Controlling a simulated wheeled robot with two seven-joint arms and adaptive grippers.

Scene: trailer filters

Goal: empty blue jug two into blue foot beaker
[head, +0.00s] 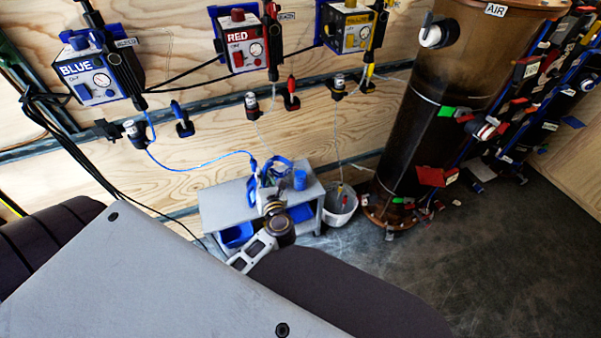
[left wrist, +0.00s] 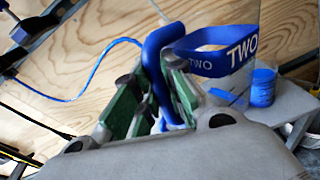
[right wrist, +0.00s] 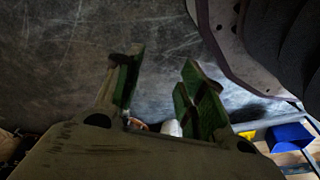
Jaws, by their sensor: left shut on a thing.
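The blue jug two is a clear jug with a blue handle (head: 252,187) and a blue band marked TWO (left wrist: 225,58). My left gripper (head: 270,206) is shut on the handle; its green-padded fingers sit on both sides of it in the left wrist view (left wrist: 155,88). A blue patch shows low in the jug. I cannot tell whether the jug touches the bench. The blue beaker (head: 300,180) stands upright on the bench just right of the jug, and it also shows in the left wrist view (left wrist: 262,86). My right gripper (right wrist: 160,88) is open and empty, outside the head view.
The grey bench (head: 215,205) has blue bins (head: 236,235) below its top. A blue hose (head: 190,168) runs from the wall to near the jug. A white bucket (head: 340,208) stands right of the bench, then a tall brown cylinder (head: 425,130). Labelled boxes hang above.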

